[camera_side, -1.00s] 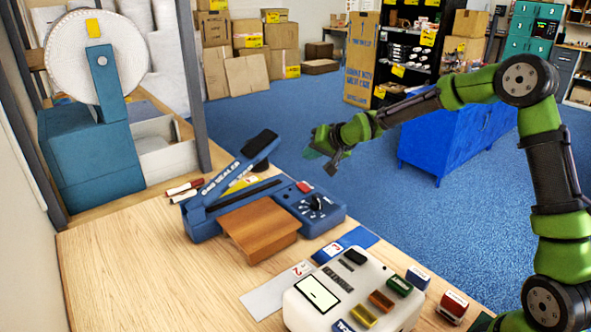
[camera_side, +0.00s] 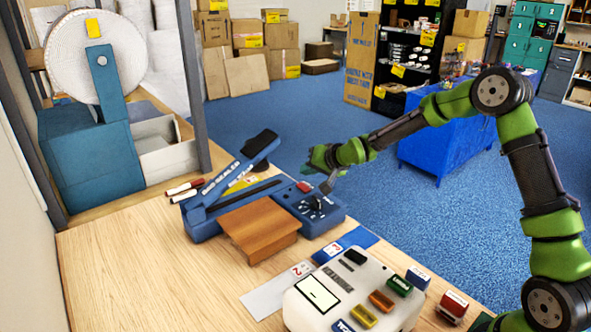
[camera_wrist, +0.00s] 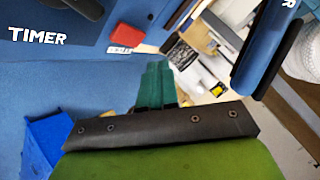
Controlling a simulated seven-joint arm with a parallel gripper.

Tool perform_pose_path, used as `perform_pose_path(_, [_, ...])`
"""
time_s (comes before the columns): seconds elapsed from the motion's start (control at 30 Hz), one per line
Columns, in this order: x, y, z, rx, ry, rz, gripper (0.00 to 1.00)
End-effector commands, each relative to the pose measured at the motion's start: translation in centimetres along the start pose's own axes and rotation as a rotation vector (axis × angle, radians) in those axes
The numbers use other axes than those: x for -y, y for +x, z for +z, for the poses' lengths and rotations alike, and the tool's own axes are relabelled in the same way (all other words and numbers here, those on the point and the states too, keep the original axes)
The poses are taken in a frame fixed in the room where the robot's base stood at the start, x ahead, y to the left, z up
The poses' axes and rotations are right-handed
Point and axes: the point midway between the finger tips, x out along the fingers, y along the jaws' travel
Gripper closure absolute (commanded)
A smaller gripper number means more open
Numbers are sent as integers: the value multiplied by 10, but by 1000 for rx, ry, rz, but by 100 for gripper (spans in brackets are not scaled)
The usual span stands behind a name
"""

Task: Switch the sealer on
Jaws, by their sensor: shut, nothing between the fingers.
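The blue bag sealer (camera_side: 205,222) stands on the wooden bench with its long arm (camera_side: 240,163) raised. Its right end carries a red switch (camera_side: 304,187) and a black timer dial (camera_side: 316,203). In the wrist view the red switch (camera_wrist: 124,47) shows beyond the fingers, near the white TIMER lettering and part of the dial (camera_wrist: 87,7). I cannot tell which way the switch is set. My gripper (camera_side: 327,186) is shut and empty, over the sealer's right end close to the switch and dial. Its teal fingers (camera_wrist: 155,85) show in the wrist view; contact is not clear.
A brown wooden block (camera_side: 258,228) stands against the sealer's front. A white device (camera_side: 355,290) with coloured stamps is in front, beside cards (camera_side: 280,288). Markers (camera_side: 184,189) lie behind the sealer. A teal machine with a white reel (camera_side: 97,55) stands at the back left.

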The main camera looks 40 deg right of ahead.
Motion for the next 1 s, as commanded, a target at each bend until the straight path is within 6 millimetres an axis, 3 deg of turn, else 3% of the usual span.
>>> perform_pose_path(0.3, [-13,18,13,0,-1,0,100])
perform_pose_path(1.0, [-14,19,14,-1,-1,0,100])
